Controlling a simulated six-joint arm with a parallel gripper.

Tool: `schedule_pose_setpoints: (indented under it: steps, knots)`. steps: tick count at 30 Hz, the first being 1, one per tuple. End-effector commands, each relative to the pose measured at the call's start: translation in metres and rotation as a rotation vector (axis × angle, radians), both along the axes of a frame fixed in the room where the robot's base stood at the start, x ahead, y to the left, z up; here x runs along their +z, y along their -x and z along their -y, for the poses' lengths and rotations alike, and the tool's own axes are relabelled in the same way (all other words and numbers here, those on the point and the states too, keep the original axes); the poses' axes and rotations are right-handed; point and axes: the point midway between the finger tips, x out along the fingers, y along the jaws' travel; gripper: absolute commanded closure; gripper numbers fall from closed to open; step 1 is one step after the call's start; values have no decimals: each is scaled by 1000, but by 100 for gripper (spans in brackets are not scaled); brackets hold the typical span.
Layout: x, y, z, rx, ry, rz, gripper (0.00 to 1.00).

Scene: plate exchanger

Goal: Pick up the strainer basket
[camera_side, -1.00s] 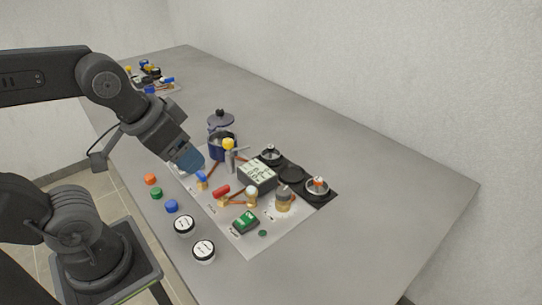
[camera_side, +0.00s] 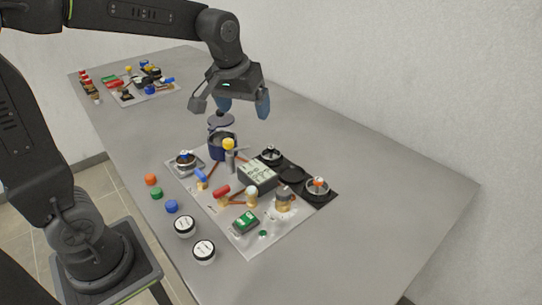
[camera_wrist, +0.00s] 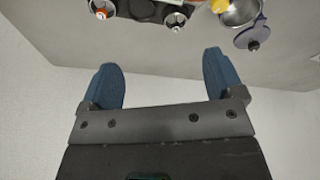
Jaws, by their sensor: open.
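A dark blue pot-like housing (camera_side: 222,146) stands at the back of the light work panel, with its lid (camera_side: 220,122) swung open to the far side. In the wrist view the housing's round grey inside (camera_wrist: 242,12) is at the top right edge, with the lid (camera_wrist: 252,36) beside it. I cannot clearly make out the strainer basket; whether that grey inside is the basket I cannot tell. My gripper (camera_side: 243,106) is open and empty, raised above and slightly right of the housing. In the wrist view my gripper (camera_wrist: 163,72) has its blue fingers wide apart with nothing between them.
A yellow-topped valve (camera_side: 229,150) stands close in front of the housing. A grey-white box (camera_side: 257,175) and black round holders (camera_side: 291,173) are to the right. Loose caps (camera_side: 171,206) lie along the left. The table's right side is bare.

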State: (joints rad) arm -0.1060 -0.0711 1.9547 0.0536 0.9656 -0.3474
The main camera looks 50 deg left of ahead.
Motion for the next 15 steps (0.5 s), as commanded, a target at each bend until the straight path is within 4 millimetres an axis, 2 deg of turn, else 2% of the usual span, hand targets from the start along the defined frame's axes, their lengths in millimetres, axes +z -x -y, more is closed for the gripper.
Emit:
schedule_pose_setpoints:
  steps: [1,6,10,15]
  knots:
    - [-10,-21,-8,46,7,-27,13]
    - [-45,-77,-35,197,26,-88,13]
    - [-72,-107,-52,288,34,-121,13]
    - [-93,-125,-63,350,39,-144,13]
